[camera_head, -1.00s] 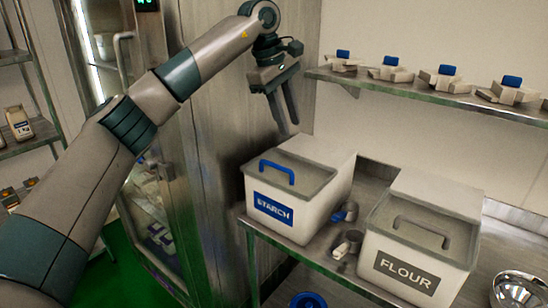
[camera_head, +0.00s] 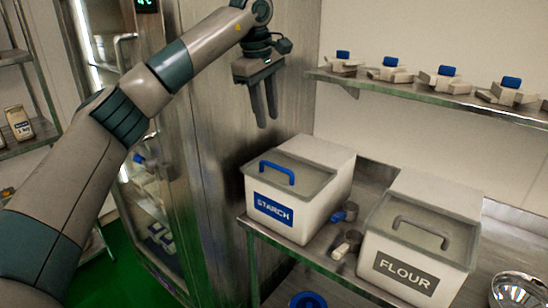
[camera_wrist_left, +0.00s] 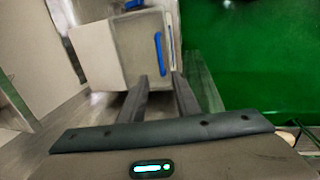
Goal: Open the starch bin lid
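The starch bin (camera_head: 290,215) is a white box with a blue STARCH label, standing on the metal table. Its sloped lid (camera_head: 307,178) is down and carries a blue handle (camera_head: 277,171). My left gripper (camera_head: 265,116) hangs above and slightly left of the bin, fingers pointing down, open, empty and apart from the handle. In the left wrist view the two fingers (camera_wrist_left: 160,90) are apart, with the blue handle (camera_wrist_left: 158,54) beyond their tips. The bin (camera_wrist_left: 125,50) also shows there. My right gripper is not in view.
The flour bin (camera_head: 415,255) with a grey handle stands to the right of the starch bin. Small metal scoops (camera_head: 347,240) lie between them. A wall shelf (camera_head: 440,93) with several blue-topped items is above. A steel cabinet (camera_head: 215,150) stands behind on the left.

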